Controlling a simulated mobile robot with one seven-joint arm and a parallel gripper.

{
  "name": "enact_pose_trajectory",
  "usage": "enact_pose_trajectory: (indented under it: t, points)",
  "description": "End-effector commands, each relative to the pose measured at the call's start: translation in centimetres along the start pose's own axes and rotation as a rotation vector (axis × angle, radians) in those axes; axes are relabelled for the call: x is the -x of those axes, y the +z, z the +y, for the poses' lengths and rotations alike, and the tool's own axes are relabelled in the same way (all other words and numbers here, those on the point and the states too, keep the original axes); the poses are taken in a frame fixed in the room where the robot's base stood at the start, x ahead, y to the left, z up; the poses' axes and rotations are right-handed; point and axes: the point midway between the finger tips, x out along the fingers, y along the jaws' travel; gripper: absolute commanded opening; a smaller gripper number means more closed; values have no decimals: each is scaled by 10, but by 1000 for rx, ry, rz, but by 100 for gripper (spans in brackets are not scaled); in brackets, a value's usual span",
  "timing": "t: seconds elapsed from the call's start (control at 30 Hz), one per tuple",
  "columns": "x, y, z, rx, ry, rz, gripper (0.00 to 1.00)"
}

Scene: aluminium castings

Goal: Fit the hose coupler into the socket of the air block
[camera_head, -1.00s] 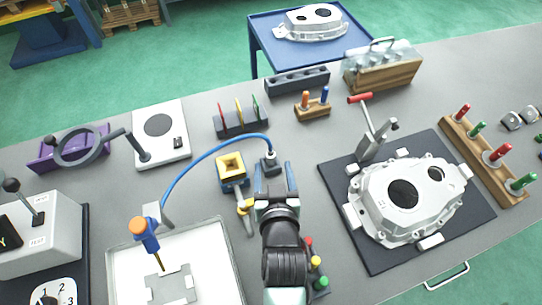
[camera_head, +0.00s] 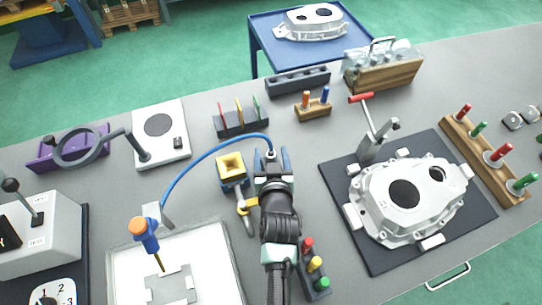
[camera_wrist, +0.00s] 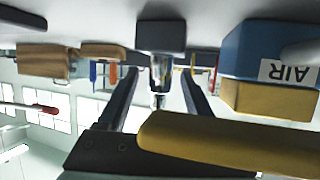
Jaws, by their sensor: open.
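The hose coupler (camera_head: 271,153) is at the end of the blue hose (camera_head: 205,155). In the wrist view the metal coupler (camera_wrist: 162,68) stands on a dark block, seen upside down. My gripper (camera_head: 271,158) is open, with one finger on each side of the coupler. In the wrist view my gripper's fingers (camera_wrist: 160,80) also flank it with gaps, and I see no contact.
A yellow-handled valve (camera_head: 246,206) stands close left of my gripper; a yellow bar (camera_wrist: 225,140) crosses the near wrist view. A block with coloured knobs (camera_head: 315,266) is at lower right. The casting (camera_head: 410,200) lies on a dark plate farther right. The hose arches over the table leftward.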

Motion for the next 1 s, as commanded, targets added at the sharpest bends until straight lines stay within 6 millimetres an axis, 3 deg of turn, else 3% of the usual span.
enact_pose_trajectory:
  t: [0.13, 0.5, 0.87, 1.0]
  points:
    - [0, 0, 0, 0, 0, 0, 65]
    - [0, 0, 0, 0, 0, 0, 0]
    - [1, -1, 0, 0, 0, 1, 0]
    - [6, -14, 0, 1, 0, 4, 0]
